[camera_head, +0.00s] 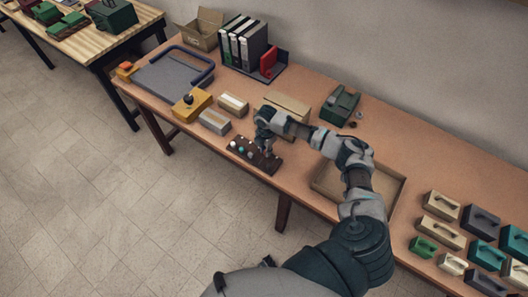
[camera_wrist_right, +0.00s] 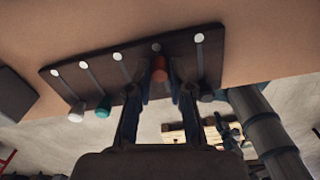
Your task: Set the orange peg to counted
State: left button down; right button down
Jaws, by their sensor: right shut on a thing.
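A dark peg board (camera_head: 245,158) lies near the table's front edge, and it also shows in the right wrist view (camera_wrist_right: 95,86). It has several slots, each with a white dot at one end. My right gripper (camera_wrist_right: 160,88) is shut on the orange peg (camera_wrist_right: 160,69), which stands close to its slot's dot end. The white peg (camera_wrist_right: 75,116), the teal peg (camera_wrist_right: 103,107) and a grey peg (camera_wrist_right: 206,97) sit toward the other ends. A finger partly hides the slot left of the orange peg. In the head view my right gripper (camera_head: 266,148) covers the orange peg. My left gripper is out of view.
A grey block (camera_head: 214,121) and a yellow box with a dark knob (camera_head: 190,105) stand left of the board. An open tray (camera_head: 325,186) lies to the right, below my arm. Binders (camera_head: 245,42) stand at the back; several handled boxes fill the right end.

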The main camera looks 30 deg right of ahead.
jog(key=c, duration=1.3)
grip_release()
jog(key=shift+a, duration=0.1)
notch_tip(320, 180, up, 12)
jog(key=shift+w+f, duration=0.1)
